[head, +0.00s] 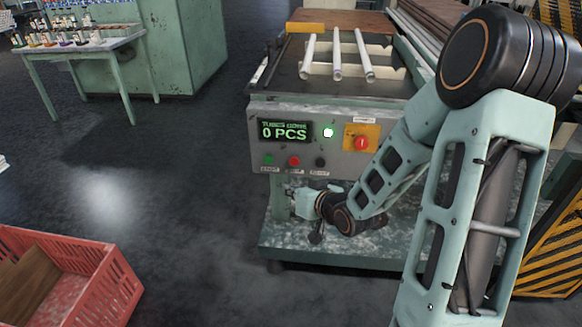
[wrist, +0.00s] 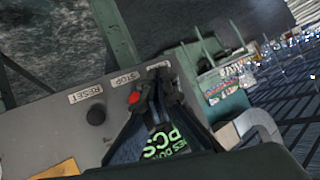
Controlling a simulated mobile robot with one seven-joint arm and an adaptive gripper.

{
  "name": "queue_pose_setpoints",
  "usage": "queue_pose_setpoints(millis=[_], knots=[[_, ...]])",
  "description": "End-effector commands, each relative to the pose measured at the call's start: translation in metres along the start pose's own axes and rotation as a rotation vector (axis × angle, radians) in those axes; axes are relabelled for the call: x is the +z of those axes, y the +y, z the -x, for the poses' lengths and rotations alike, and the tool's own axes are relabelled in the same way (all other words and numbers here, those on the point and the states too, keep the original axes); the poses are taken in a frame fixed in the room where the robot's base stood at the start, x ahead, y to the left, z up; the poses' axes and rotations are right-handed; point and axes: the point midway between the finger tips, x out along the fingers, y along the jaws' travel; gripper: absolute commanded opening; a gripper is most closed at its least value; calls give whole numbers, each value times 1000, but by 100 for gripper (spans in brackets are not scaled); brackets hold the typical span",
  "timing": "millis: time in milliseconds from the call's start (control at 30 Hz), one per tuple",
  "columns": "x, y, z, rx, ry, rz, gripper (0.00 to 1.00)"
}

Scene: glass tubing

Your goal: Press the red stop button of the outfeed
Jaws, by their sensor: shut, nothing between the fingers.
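The outfeed's red stop button (head: 294,161) is the small red one in the lower row of the grey control panel (head: 345,112), between a green and a black button. In the wrist view the red button (wrist: 134,97) shows under the STOP label, just left of my fingertips. My gripper (wrist: 158,88) is shut and empty, its fingers pointing to the panel beside the red button and covering the area where the green button would be. Whether the fingertips touch the panel I cannot tell. In the head view my wrist is low in front of the panel, and the fingertips are hard to make out.
A larger red button (head: 361,143) sits on a yellow plate at the panel's right. The black RESET button (wrist: 96,114) is left of STOP in the wrist view. A red crate (head: 110,285) stands on the floor.

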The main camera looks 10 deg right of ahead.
Motion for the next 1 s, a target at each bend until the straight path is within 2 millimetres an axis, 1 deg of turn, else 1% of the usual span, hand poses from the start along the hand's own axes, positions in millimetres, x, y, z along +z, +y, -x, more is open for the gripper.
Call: queue_pose_setpoints(millis=[233,367,800,1000], knots=[[-1,1,0,1,-2,1,0],[-4,4,-6,1,-2,0,0],[-35,34,-46,2,-2,1,0],[-43,43,-58,2,-2,1,0]])
